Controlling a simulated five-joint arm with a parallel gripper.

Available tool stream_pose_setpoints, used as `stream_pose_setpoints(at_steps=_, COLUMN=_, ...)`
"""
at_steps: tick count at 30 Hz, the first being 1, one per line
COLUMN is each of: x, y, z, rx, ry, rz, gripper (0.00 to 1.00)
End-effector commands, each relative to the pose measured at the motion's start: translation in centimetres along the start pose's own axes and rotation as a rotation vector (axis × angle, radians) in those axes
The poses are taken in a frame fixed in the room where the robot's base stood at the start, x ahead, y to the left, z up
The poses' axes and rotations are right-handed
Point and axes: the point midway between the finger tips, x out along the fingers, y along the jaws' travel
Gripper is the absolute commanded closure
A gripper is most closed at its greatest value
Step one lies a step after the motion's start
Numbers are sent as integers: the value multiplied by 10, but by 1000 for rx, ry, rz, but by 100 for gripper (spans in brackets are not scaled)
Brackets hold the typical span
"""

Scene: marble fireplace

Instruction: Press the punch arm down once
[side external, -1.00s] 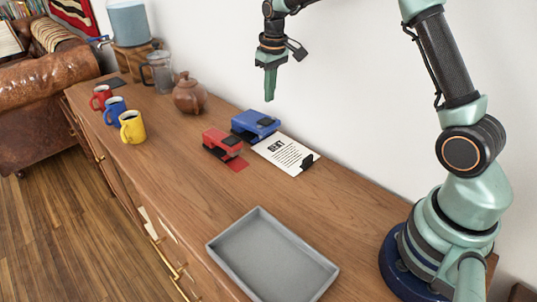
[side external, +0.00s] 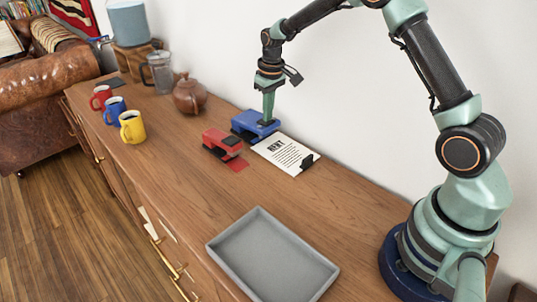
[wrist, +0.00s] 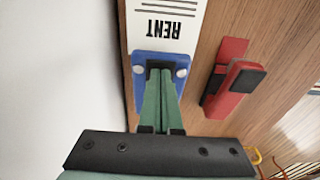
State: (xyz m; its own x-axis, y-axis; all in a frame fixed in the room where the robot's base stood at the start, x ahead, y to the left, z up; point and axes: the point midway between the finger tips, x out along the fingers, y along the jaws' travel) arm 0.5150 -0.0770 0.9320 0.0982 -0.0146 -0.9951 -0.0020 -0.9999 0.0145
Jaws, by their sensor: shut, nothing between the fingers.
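The blue punch (side external: 246,123) stands near the wall on the wooden sideboard, beside a white sheet headed RENT (side external: 286,154). My gripper (side external: 266,121) points down with its fingertips at the black pad on the punch arm, seemingly touching it. I cannot tell how far the arm is pressed down. In the wrist view the closed green fingers (wrist: 161,72) cover much of the blue punch (wrist: 140,84), and the sheet (wrist: 165,28) lies just beyond its front. The fingers are together with nothing between them.
A red stapler-like tool (side external: 221,142) sits close beside the punch. A brown teapot (side external: 189,96) and several mugs stand further left. An empty grey tray (side external: 272,262) lies at the front. The white wall runs close behind the punch.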

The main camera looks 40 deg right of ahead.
Motion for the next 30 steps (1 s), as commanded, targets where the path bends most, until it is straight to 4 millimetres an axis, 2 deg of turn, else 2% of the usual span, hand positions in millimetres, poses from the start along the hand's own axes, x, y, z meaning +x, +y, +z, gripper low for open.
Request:
stream_pose_setpoints(at_steps=5, x=4, y=0, z=1, rx=0, ry=-2, rz=0, gripper=100)
stream_pose_setpoints(at_steps=12, x=26, y=0, z=3, rx=0, ry=-3, rz=0, gripper=100)
stream_pose_setpoints(at_steps=18, x=24, y=0, z=3, rx=0, ry=2, rz=0, gripper=100)
stream_pose_setpoints(at_steps=25, x=13, y=0, z=26, rx=1, ry=-1, rz=1, gripper=100)
stream_pose_setpoints(at_steps=30, x=11, y=0, z=32, rx=0, ry=-1, rz=1, gripper=100)
